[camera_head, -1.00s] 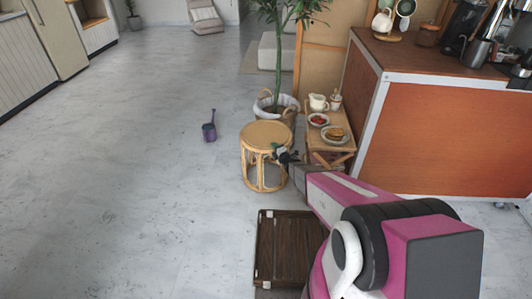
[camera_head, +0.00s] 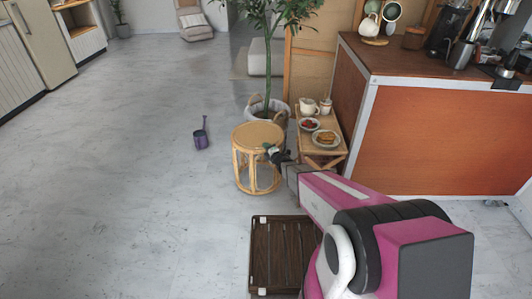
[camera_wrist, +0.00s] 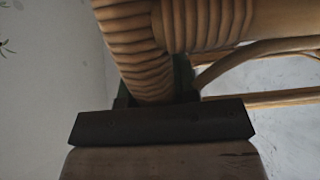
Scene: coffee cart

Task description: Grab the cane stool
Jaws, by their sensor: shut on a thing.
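The cane stool (camera_head: 258,135) stands on the floor in the head view, round-topped with several light cane legs. In the wrist view, wrapped cane of the stool (camera_wrist: 205,28) fills the upper middle, with thinner cane rods to the right. My gripper (camera_wrist: 165,95) is shut on this cane part. The fingertips are mostly hidden behind the cane and the dark gripper body.
A small wooden side table (camera_head: 322,158) with plates and a jug stands close right of the stool. A potted plant (camera_head: 268,105) is just behind.

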